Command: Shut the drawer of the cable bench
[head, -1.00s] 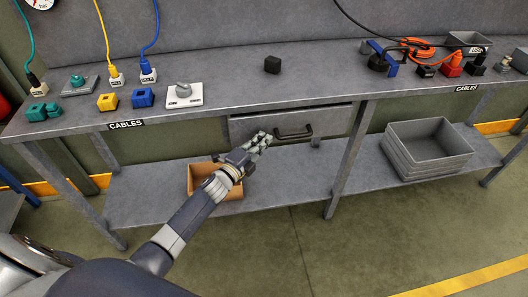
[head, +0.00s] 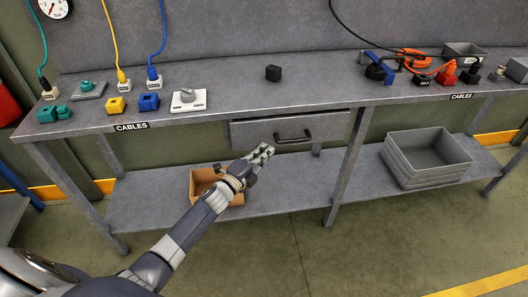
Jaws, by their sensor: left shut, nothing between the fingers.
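The grey drawer (head: 258,131) of the cable bench (head: 222,111) sits under the tabletop, left of a bench leg. Its front lies close under the tabletop edge; I cannot tell whether a small gap is left. Its dark bar handle (head: 293,138) is in full view. My left gripper (head: 263,153) is shut and empty, just below the lower edge of the drawer front, left of the handle. It appears apart from the drawer. My right gripper is not in view.
A brown box (head: 203,178) stands on the lower shelf (head: 290,192) behind my left wrist. Stacked grey trays (head: 425,160) stand at the shelf's right. Plugs, cables and a black block (head: 273,73) lie on the tabletop. The floor in front is clear.

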